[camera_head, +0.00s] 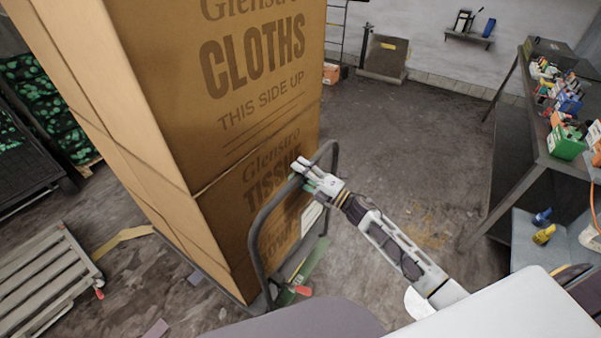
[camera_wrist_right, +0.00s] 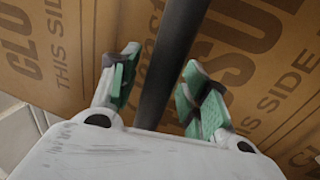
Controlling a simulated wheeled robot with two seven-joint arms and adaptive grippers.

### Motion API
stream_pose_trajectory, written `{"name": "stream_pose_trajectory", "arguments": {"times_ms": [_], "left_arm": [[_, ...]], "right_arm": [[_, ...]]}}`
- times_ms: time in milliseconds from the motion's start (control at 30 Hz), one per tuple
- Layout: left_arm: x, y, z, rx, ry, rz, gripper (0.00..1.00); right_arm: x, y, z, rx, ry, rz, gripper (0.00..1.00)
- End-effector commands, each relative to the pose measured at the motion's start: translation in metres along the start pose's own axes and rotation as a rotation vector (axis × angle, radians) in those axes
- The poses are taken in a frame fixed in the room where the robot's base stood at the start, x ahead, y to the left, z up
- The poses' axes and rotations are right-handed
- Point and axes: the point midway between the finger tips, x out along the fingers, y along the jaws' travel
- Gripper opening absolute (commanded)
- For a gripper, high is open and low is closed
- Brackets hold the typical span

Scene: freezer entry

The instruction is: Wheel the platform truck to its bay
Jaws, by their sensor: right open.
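The platform truck (camera_head: 262,240) stands in front of me, with its dark tubular push handle on the near side. Tall brown cartons (camera_head: 255,60), marked "Cloths" and "Tissue", are stacked on it and rise out of the top of the head view. My right gripper (camera_head: 300,170) is at the upper part of the handle. In the right wrist view the dark handle bar (camera_wrist_right: 168,65) runs between the two open, green-padded fingers, with a gap on either side. The left gripper is not in view. I cannot make out the bay.
A slatted wooden pallet-like platform (camera_head: 45,270) lies at the left, below a dark rack of green goods (camera_head: 40,100). A metal bench (camera_head: 540,110) with coloured items stands at the right. Open floor (camera_head: 410,130) stretches between the cartons and the bench.

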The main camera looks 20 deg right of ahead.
Motion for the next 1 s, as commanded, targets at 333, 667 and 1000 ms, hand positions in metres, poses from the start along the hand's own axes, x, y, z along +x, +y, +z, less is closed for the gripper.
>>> {"name": "stream_pose_trajectory", "arguments": {"times_ms": [333, 667, 1000], "left_arm": [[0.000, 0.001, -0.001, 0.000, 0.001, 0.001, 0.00], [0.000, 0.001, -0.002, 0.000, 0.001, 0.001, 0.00], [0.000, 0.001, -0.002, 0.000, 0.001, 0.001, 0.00]], "right_arm": [[-0.014, -0.001, 0.000, 0.001, 0.000, -0.001, 0.46], [-0.044, -0.001, 0.000, 0.001, 0.000, -0.002, 0.46], [-0.076, -0.001, 0.000, 0.001, -0.001, -0.002, 0.46]]}}
